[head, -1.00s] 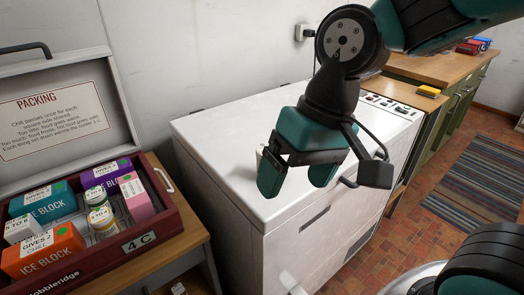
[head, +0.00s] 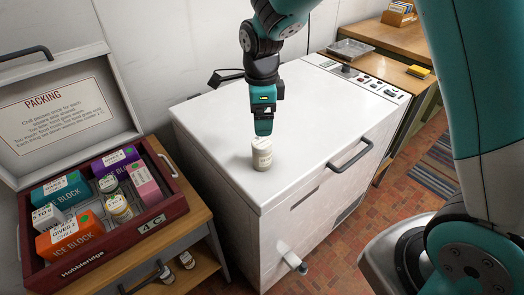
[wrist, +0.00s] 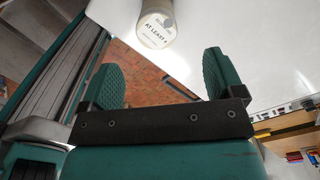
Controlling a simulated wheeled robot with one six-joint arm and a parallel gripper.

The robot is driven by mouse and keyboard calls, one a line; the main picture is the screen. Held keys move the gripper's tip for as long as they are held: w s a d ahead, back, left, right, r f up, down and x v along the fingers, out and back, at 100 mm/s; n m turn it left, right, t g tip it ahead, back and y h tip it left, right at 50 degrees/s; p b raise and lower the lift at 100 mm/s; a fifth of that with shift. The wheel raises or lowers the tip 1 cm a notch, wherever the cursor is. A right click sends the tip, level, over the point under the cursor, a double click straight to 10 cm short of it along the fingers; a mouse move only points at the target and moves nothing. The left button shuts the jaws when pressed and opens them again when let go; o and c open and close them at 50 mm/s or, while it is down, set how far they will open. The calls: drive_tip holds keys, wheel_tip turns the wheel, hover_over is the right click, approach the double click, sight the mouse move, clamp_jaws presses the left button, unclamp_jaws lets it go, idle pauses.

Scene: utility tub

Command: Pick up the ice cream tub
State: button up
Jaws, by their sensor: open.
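A small cream tub (head: 262,155), which I take to be the ice cream tub, stands upright on the white chest freezer's lid near its front left part. In the wrist view the tub (wrist: 157,24) shows at the top edge, with a label reading "AT LEAST 4". My gripper (head: 263,130) points down just above the tub in the head view. In the wrist view my gripper (wrist: 162,75) is open and empty, and the tub is beyond the fingertips, not between them. In the head view the fingers overlap the tub's top edge, so I cannot tell the exact gap.
The white freezer (head: 215,125) has a dark handle (head: 350,153) at its front. An open red case (head: 160,218) at left holds ice blocks and small jars, on a wooden stand. A metal tray (head: 350,48) lies at the back right. The lid around the tub is clear.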

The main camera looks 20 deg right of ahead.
sight(262, 141)
wheel_tip(262, 141, down, 6)
drive_tip(key=shift+r+p, duration=0.15)
drive_tip(key=shift+p, duration=0.2)
drive_tip(key=shift+s+f+p, duration=0.2)
drive_tip(key=shift+f+p, duration=0.55)
drive_tip(key=shift+f, duration=2.05)
drive_tip(key=shift+c, duration=0.4)
drive_tip(key=c, duration=1)
